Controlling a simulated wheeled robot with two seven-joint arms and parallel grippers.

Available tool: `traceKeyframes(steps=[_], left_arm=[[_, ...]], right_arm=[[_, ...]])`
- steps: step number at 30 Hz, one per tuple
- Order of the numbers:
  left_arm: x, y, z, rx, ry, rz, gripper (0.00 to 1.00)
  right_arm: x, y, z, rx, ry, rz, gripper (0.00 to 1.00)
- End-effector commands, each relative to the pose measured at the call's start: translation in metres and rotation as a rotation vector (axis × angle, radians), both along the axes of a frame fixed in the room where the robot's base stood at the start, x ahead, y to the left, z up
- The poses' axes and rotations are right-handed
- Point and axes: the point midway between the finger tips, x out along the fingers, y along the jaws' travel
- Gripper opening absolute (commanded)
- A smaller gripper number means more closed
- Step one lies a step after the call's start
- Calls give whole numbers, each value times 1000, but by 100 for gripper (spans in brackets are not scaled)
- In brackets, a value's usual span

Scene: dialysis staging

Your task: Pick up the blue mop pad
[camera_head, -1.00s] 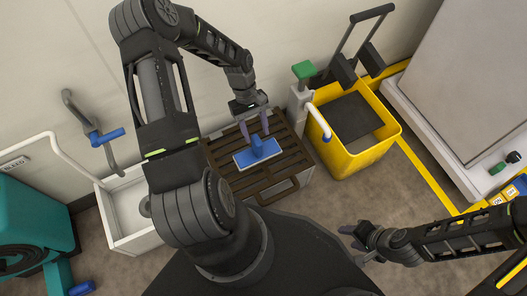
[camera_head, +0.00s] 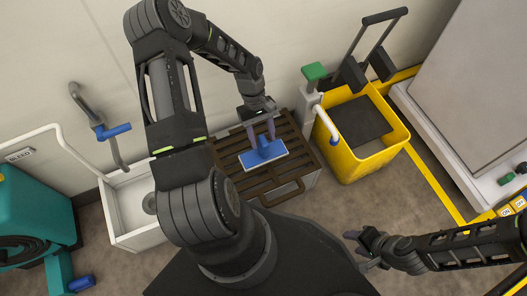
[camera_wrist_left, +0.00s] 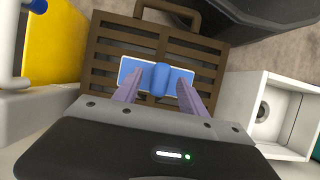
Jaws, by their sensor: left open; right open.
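The blue mop pad (camera_head: 280,151) has a pale edge and a raised blue grip on top. It lies flat on a brown slatted rack (camera_head: 228,146). My left gripper (camera_head: 261,134) is above it, pointing down, with its fingers apart. In the left wrist view the pad (camera_wrist_left: 130,70) lies beyond the fingers of my left gripper (camera_wrist_left: 157,88), and its raised grip shows between the two fingertips. I cannot tell whether the fingers touch it. My right gripper (camera_head: 358,247) is open and empty at the lower right, above the floor.
A yellow mop bucket (camera_head: 350,165) stands right of the rack, with a white post and green-topped handle (camera_head: 314,72) between them. A white sink (camera_head: 128,215) stands to the left. A teal machine (camera_head: 35,210) is at far left. Floor below the bucket is clear.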

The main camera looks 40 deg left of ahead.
Motion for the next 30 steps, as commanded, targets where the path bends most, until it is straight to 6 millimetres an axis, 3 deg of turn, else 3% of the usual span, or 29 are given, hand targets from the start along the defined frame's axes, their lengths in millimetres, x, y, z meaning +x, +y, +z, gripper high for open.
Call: traceKeyframes(steps=[12, 30], left_arm=[[-9, -17, -47, -2, 1, -1, 49], [-9, -18, -47, 0, 0, 0, 49]], right_arm=[[5, -5, -22, -8, -8, -12, 45], [5, -5, -21, -8, -9, -13, 45]])
